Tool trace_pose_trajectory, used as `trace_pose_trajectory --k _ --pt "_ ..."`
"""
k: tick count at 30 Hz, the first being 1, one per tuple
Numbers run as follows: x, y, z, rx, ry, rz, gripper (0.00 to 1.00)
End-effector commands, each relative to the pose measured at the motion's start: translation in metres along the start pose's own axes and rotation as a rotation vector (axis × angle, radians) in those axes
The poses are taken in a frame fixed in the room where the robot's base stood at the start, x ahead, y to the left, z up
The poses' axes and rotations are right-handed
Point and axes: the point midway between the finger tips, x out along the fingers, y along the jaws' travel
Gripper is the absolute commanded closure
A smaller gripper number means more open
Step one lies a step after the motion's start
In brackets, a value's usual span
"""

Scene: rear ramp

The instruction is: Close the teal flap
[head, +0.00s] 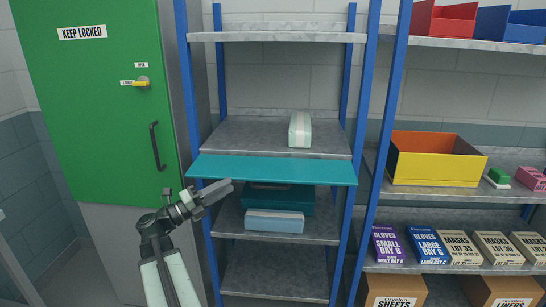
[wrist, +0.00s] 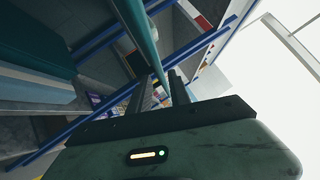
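The teal flap (head: 270,170) is a flat panel that sticks out level from the front of the middle rack, below its middle shelf. Under it, a darker teal box (head: 300,199) sits in the shadow, partly hidden by a pale blue box (head: 274,221). My gripper (head: 226,186) is at the flap's left front part, just below its front edge; I cannot tell whether they touch. In the wrist view, my gripper's fingers (wrist: 162,90) stand apart with a gap between them. A thin teal strip (wrist: 138,30), apparently the flap edge-on, runs just beyond the fingertips.
A green cabinet door (head: 90,110) with a handle stands shut at left. Blue rack posts (head: 372,150) flank the flap. A pale green case (head: 300,129) lies on the shelf above. The right rack holds a yellow bin (head: 436,168) and several labelled boxes.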

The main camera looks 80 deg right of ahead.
Motion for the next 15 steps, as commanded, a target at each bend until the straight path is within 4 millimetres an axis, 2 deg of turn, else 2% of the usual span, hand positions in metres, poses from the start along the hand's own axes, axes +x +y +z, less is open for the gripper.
trace_pose_trajectory --k 15 --pt "-0.034 0.026 0.006 0.001 0.001 -0.004 0.77"
